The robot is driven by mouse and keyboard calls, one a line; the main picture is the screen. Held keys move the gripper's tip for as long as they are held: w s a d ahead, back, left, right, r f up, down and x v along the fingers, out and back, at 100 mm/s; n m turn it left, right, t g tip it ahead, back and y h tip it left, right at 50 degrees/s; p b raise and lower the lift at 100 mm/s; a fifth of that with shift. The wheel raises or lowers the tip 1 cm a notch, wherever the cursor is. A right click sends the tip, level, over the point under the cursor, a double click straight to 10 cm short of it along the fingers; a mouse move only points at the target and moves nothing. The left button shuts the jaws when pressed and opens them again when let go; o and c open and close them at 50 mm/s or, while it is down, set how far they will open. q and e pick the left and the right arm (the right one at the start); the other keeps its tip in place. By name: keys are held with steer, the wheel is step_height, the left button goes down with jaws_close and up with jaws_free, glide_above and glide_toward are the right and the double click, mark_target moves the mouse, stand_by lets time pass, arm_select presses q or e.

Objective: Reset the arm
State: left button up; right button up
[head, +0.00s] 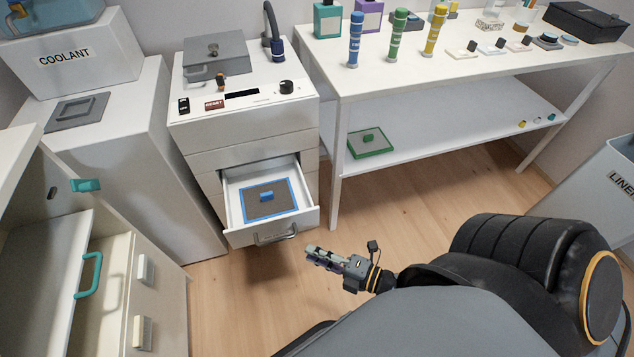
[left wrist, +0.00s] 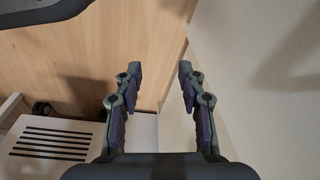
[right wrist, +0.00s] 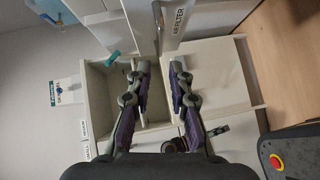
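My right gripper (head: 312,252) is low in front of the open drawer in the head view. In the right wrist view its fingers (right wrist: 160,68) are apart with nothing between them. My left gripper (left wrist: 161,70) is open and empty in the left wrist view and does not show in the head view. A white drawer cabinet (head: 240,118) carries a small red label (head: 215,104), perhaps reading RESET, and a black knob (head: 286,87). A curved dark arm-like piece (head: 272,24) stands at its back right.
The cabinet's drawer (head: 307,218) is pulled out, holding a blue-edged mat (head: 285,207). A white table (head: 480,68) with several coloured bottles stands right. Wooden floor (head: 410,200) is clear between.

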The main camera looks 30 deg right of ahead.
steer(key=d+f+m+g+h, duration=0.4)
steer(key=d+f+m+h, duration=0.1)
steer(key=f+m, duration=0.4)
steer(key=d+f+m+g+h, duration=0.3)
steer(key=d+f+m+h, duration=0.25)
steer(key=f+m, duration=0.3)
steer(key=s+a+f+m+g+y, duration=0.2)
steer(key=s+a+f+m+g, duration=0.1)
steer(key=s+f+m+g, duration=0.15)
arm_select(q)
steer(key=s+a+r+p, duration=0.1)
steer(key=s+r+p, duration=0.2)
steer(key=s+p, duration=0.5)
steer(key=s+a+r+p, duration=0.1)
steer(key=s+r+p, duration=0.2)
steer(key=s+p, duration=0.5)
steer(key=p, duration=0.7)
steer(key=shift+s+a, duration=0.3)
steer(key=shift+a, duration=0.05)
arm_select(e)
steer(key=s+d+r, duration=0.1)
steer(key=s+r, duration=0.2)
steer(key=s, duration=0.5)
steer(key=s+d+r+g, duration=0.1)
steer(key=s+r, duration=0.2)
steer(key=s, duration=0.6)
steer(key=shift+s, duration=0.15)
